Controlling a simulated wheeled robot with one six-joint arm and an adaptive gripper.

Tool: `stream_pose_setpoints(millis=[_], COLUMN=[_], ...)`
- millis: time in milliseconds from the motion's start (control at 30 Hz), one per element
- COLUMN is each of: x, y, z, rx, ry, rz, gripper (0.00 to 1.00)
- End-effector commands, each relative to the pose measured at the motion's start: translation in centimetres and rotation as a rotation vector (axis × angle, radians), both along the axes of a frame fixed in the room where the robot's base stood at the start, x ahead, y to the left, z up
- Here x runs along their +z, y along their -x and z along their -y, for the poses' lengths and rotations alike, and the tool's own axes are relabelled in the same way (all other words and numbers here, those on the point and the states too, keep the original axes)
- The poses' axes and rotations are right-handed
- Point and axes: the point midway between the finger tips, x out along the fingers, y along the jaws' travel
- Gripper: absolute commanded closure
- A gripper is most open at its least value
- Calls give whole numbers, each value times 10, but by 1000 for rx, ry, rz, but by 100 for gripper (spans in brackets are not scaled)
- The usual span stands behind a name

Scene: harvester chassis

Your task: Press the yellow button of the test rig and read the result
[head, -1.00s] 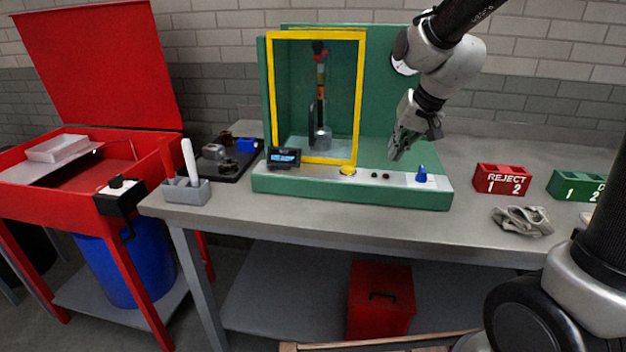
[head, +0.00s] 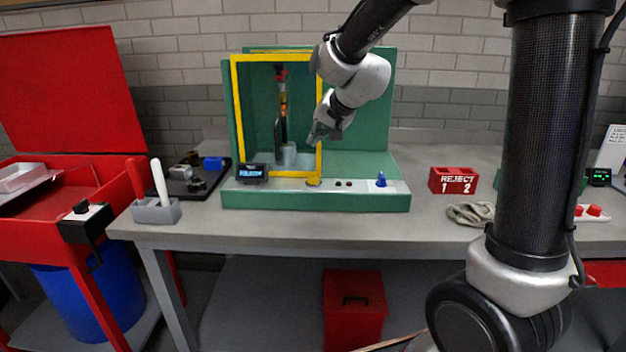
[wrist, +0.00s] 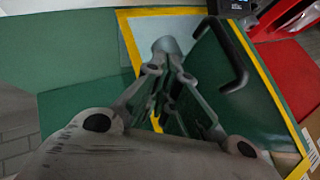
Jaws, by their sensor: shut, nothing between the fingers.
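The green test rig (head: 345,201) stands on the grey bench with its yellow-framed door (head: 235,115) at the left. Its yellow button (head: 313,182) is on the front ledge, below the door's right post. A small display (head: 252,171) at the ledge's left end shows blue marks too small to read. My gripper (head: 314,141) is shut and empty, above the button and apart from it, near the door's right post. In the wrist view my closed fingers (wrist: 172,62) point toward the door's yellow edge and black handle (wrist: 238,62). The button cannot be made out there.
A blue knob (head: 381,179) and small buttons sit right of the yellow button. A red reject box (head: 453,180) and gloves (head: 470,213) lie further right.

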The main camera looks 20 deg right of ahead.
Motion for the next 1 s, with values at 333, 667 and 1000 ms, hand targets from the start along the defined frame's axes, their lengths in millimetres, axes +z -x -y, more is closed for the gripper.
stream_pose_setpoints(millis=[333,667,1000], x=[-47,-77,-82], y=[0,1,0], z=[1,1,0], rx=[-4,-3,-2], ry=[-1,-1,2], rz=[-5,-4,0], gripper=[100,100,100])
